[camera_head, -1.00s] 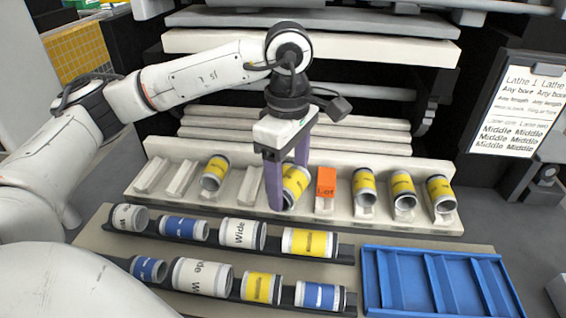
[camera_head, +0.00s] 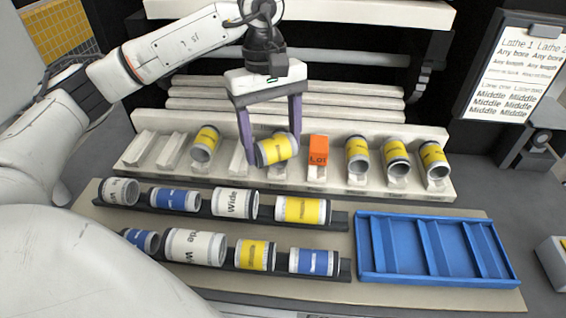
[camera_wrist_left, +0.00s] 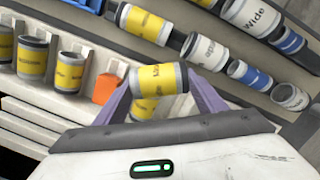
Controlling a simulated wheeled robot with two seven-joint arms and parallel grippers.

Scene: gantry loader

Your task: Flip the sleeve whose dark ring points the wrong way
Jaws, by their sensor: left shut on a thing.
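My left gripper (camera_head: 272,158) is shut on a yellow sleeve (camera_head: 279,149) with grey ends, held above the pale rack (camera_head: 130,168). The sleeve lies nearly level, slightly tilted, with its dark end to the left in the head view. In the left wrist view, the held sleeve (camera_wrist_left: 160,78) spans between the purple fingers (camera_wrist_left: 160,98). Other yellow sleeves lean in the rack: one at the left (camera_head: 205,143) and three at the right (camera_head: 358,155), (camera_head: 396,154), (camera_head: 433,160). My right gripper is not in view.
An orange block (camera_head: 318,149) sits in the rack just right of the held sleeve. Two dark rails in front carry white, blue and yellow sleeves (camera_head: 235,204). A blue divided tray (camera_head: 436,276) at the front right is empty. A label board (camera_head: 525,68) stands at the right.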

